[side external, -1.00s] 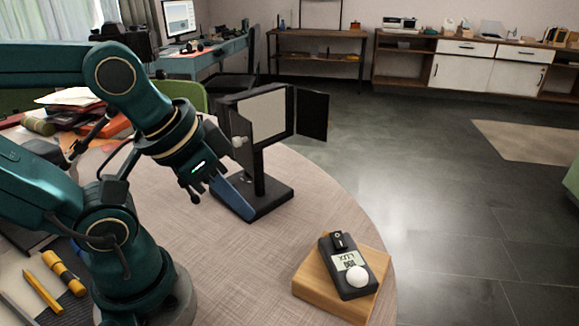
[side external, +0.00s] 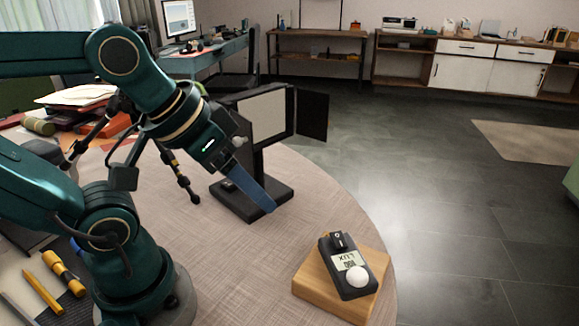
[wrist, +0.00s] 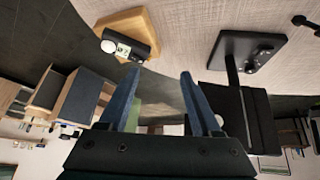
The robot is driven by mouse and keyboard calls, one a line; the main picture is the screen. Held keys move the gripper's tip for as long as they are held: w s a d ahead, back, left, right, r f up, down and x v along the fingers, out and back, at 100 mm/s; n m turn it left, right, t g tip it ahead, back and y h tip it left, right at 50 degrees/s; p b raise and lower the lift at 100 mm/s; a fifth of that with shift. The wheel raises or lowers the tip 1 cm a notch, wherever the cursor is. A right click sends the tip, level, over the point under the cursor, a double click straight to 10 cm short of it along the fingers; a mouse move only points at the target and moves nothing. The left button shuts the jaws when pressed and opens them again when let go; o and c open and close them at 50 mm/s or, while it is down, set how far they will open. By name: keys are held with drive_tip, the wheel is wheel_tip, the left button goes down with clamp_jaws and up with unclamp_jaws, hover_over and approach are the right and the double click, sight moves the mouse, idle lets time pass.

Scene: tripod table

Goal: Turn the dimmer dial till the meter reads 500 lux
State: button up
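The lux meter (side external: 346,268) is black with a white dome and lies on a wooden block (side external: 329,299); its display appears upside down and its digits are too small to read surely. It also shows in the wrist view (wrist: 124,47). The black panel lamp (side external: 262,115) stands on a dark base (side external: 232,203) left of the meter. A pale grey knob (side external: 240,142) shows at the lamp's side; small round controls (wrist: 265,53) show on the base in the wrist view. My gripper (side external: 270,208) has blue fingers, spread apart and empty in the wrist view (wrist: 160,74), in front of the lamp base.
A tripod leg (side external: 180,178) stands on the table behind my arm. Yellow tools (side external: 62,272) lie at the near left, and papers (side external: 78,97) lie at the far left. The table (side external: 240,265) is bare between my arm and the wooden block.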

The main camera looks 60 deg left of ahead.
drive_tip(key=w+a+r+n+t+y, duration=0.1)
drive_tip(key=w+a+r+n+t, duration=0.2)
drive_tip(key=r, duration=0.4)
drive_tip(key=w+a+r+n+t, duration=0.2)
drive_tip(key=w+r+n, duration=0.25)
drive_tip(key=r, duration=0.25)
drive_tip(key=w+a+n+y, duration=0.35)
drive_tip(key=a+n, duration=0.25)
drive_tip(key=a, duration=0.4)
drive_tip(key=s+a+f+n+g+h, duration=0.15)
drive_tip(key=a+f+n+g, duration=0.45)
drive_tip(key=a+f+n, duration=0.85)
drive_tip(key=f+n+h, duration=0.1)
drive_tip(key=f, duration=0.2)
drive_tip(key=d+f+n+h, duration=0.1)
drive_tip(key=f+n, duration=0.1)
drive_tip(key=f, duration=0.1)
drive_tip(key=d+f+n+h, duration=0.1)
drive_tip(key=f+n, duration=0.1)
drive_tip(key=shift+w+d+f+g, duration=0.1)
drive_tip(key=shift+d+f+g, duration=0.1)
drive_tip(key=shift+f+g, duration=0.2)
drive_tip(key=shift+w+d+f+n, duration=0.1)
drive_tip(key=shift+w+f+n, duration=0.1)
drive_tip(key=shift+f, duration=0.15)
drive_tip(key=shift+w+d+f+n, duration=0.1)
drive_tip(key=shift+f+n, duration=0.1)
drive_tip(key=shift+f, duration=0.1)
drive_tip(key=shift+x, duration=2)
